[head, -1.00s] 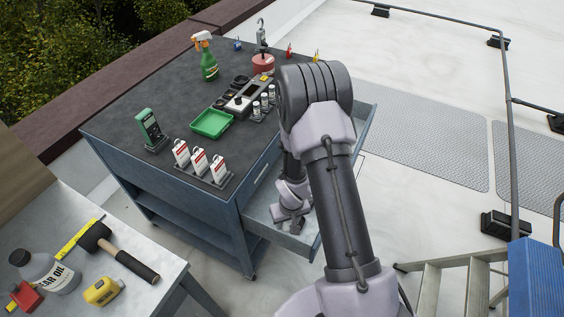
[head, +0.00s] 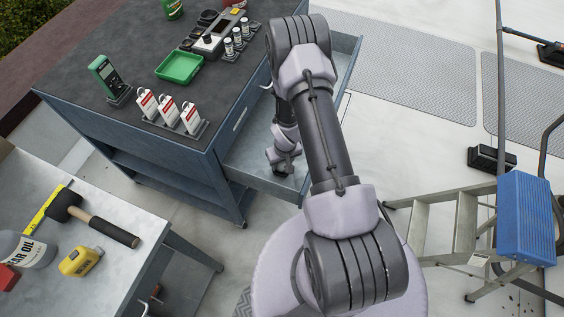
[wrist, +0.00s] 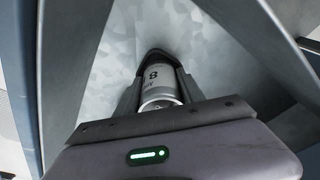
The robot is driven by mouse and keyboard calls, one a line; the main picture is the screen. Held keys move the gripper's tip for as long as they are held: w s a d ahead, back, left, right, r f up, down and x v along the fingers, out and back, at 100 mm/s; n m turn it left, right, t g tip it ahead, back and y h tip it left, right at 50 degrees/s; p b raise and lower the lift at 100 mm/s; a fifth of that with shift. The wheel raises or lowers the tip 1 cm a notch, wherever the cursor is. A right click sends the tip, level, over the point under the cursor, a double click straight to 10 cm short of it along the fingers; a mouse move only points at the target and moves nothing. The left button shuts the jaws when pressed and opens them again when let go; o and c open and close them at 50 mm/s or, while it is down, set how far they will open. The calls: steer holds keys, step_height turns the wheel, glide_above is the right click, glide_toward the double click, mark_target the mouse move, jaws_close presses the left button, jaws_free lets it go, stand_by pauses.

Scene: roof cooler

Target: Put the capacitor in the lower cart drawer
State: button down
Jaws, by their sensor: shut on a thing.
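The capacitor (wrist: 158,84) is a silver cylinder with dark markings. In the wrist view it sits between the dark fingers of my gripper (wrist: 160,62), which is shut on it. Behind it is the bare grey metal floor of a drawer. In the head view the pulled-out cart drawer (head: 250,172) juts from the right side of the blue cart, and my gripper (head: 286,168) is down inside it. The capacitor is hidden there by my arm and wrist. I cannot tell if the capacitor touches the drawer floor.
The cart top (head: 75,85) carries a green tray (head: 179,67), a green meter (head: 107,76), white tags (head: 168,108) and several small cylinders. A side table (head: 140,245) with a hammer (head: 100,222) stands at lower left. A stepladder (head: 440,200) stands right.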

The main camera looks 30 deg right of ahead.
steer(key=shift+f+b, duration=0.35)
steer(key=shift+f, duration=0.1)
steer(key=shift+s, duration=0.1)
steer(key=c, duration=0.7)
jaws_free()
steer(key=shift+a, duration=0.1)
steer(key=r+p, duration=0.2)
steer(key=r, duration=0.2)
steer(key=s+r+p, duration=0.1)
steer(key=r+p, duration=0.1)
steer(key=r, duration=0.3)
steer(key=r+p, duration=0.2)
steer(key=r, duration=0.2)
steer(key=shift+s+r, duration=0.15)
steer(key=w+a+r+m+t, duration=0.1)
steer(key=a+r, duration=0.1)
steer(key=r, duration=1.1)
steer(key=a+r+m+t, duration=0.1)
steer(key=a+r, duration=0.1)
steer(key=r, duration=1.1)
steer(key=s+a+r, duration=0.4)
steer(key=s+r, duration=0.1)
steer(key=s+a+r+t+y, duration=0.1)
steer(key=s+a+r, duration=0.3)
steer(key=s+r, duration=0.1)
steer(key=s+a+r+m+t+y, duration=0.1)
steer(key=s+a+r, duration=0.3)
steer(key=s+r, duration=0.2)
steer(key=shift+s, duration=0.35)
